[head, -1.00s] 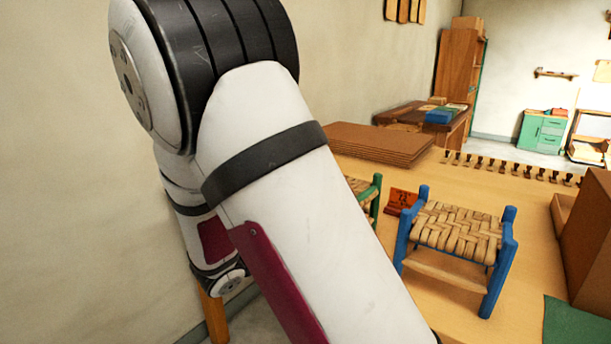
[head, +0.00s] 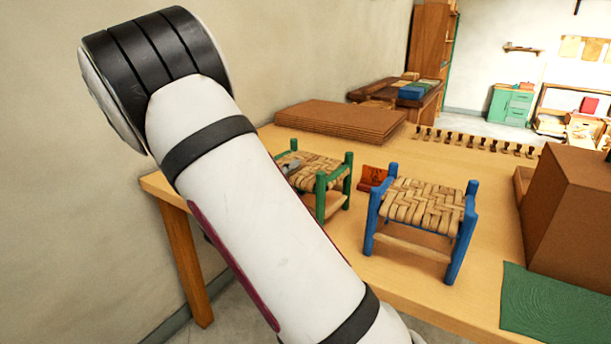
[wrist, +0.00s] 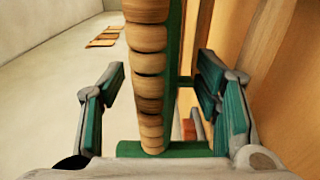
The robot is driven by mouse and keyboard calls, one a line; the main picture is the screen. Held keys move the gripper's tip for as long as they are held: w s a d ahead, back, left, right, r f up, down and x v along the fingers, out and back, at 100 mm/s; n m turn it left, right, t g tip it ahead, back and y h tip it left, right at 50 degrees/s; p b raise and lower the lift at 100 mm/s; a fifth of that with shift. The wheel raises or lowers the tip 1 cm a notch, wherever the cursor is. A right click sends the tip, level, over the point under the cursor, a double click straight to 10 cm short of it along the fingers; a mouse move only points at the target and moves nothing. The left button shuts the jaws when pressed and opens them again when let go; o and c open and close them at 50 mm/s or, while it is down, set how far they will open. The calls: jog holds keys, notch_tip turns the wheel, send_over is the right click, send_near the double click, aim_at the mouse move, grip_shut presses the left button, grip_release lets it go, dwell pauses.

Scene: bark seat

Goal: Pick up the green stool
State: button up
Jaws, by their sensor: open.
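The green stool (head: 321,190) stands upright on the table, left of the blue stool, with green posts and a woven straw seat. My arm hides its left part in the head view. In the wrist view the edge of its woven seat (wrist: 148,85) and a green rail run between the two fingers of my gripper (wrist: 160,75). The fingers are open, one on each side, with gaps visible. A small grey part, likely my gripper, shows at the seat's left side in the head view.
The blue stool (head: 422,205) stands close on the right, with a small red-orange block (head: 373,177) between the stools. A brown box (head: 568,220) and green mat (head: 545,300) lie further right. Stacked brown sheets (head: 340,119) and a row of small pegs (head: 475,141) lie behind.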

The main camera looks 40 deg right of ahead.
jog(key=x, duration=0.5)
jog(key=shift+w+a+r, duration=0.1)
jog(key=shift+r, duration=0.3)
grip_shut()
